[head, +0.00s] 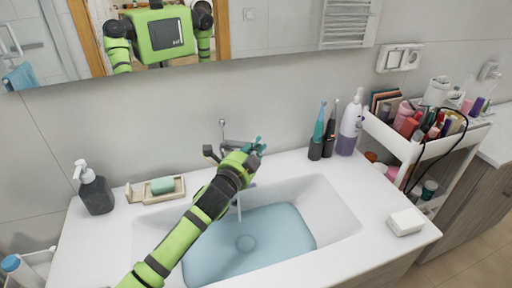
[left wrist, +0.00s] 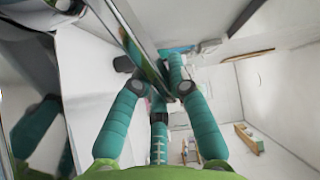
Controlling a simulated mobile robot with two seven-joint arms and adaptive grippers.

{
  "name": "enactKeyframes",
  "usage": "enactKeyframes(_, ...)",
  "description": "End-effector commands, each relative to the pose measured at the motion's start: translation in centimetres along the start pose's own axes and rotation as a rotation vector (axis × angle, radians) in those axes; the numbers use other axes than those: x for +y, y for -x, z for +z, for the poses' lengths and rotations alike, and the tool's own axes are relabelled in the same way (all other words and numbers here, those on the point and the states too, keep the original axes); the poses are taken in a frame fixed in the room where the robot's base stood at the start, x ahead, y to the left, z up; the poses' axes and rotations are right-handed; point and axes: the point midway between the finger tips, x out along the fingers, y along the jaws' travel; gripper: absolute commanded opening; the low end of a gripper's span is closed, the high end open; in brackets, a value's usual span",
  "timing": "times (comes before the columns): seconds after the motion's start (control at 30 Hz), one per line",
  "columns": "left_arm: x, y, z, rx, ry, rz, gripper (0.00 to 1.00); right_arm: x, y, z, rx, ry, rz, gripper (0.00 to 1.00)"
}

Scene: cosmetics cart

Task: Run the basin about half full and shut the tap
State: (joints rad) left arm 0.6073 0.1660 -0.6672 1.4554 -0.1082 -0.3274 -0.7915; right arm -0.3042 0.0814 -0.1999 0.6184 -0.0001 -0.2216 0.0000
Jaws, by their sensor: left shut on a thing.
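The white basin (head: 335,205) is set in the counter, with pale blue water (head: 285,225) over its floor and bare wall above the water. The drain (head: 245,243) shows through the water. A thin stream (head: 239,208) falls from the tap into it. The metal tap (head: 222,128) stands at the back rim, mostly hidden by my left gripper (head: 252,148). In the left wrist view the teal fingers (left wrist: 158,75) are shut around a shiny metal bar (left wrist: 138,38), which looks like the tap's lever. My right gripper is not in view.
A dark soap pump (head: 96,192) and a soap dish (head: 155,190) stand left. Toothbrushes (head: 318,138) and a lilac bottle (head: 349,130) stand behind right. A white block (head: 406,222) lies at front right. A loaded cart (head: 405,150) stands beside the counter.

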Motion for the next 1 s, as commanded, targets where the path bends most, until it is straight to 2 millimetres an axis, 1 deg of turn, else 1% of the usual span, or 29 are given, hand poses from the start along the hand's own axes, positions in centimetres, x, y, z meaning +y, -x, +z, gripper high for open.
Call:
enactKeyframes(0.07, -0.7, 0.0, 0.0, -0.001, 0.031, -0.001, 0.0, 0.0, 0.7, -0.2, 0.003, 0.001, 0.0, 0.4)
enactKeyframes(0.2, -2.3, 0.0, 0.0, -0.002, 0.167, 0.0, 0.0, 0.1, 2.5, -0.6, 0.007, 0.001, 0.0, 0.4)
enactKeyframes(0.3, -2.9, 0.0, 0.2, -0.001, 0.253, 0.0, 0.0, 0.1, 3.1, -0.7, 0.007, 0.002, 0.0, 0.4)
enactKeyframes(0.4, -3.0, 0.0, 0.3, -0.001, 0.29, -0.001, 0.0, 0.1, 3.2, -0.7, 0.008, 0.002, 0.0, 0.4)
enactKeyframes(0.63, -2.8, 0.0, 0.3, -0.001, 0.292, -0.001, 0.0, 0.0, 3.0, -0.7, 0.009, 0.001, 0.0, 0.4)
enactKeyframes(0.67, -2.8, 0.0, 0.3, -0.001, 0.291, -0.001, 0.21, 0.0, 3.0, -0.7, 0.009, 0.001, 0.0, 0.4)
enactKeyframes(0.7, -2.8, 0.0, 0.3, -0.001, 0.291, -0.001, 0.37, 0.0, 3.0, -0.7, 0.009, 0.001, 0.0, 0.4)
enactKeyframes(0.73, -2.8, 0.0, 0.3, -0.001, 0.291, -0.001, 0.43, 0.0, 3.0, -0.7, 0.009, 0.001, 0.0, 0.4)
enactKeyframes(1.0, -2.8, 0.0, 0.3, -0.001, 0.29, -0.001, 0.43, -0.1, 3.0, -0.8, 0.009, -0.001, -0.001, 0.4)
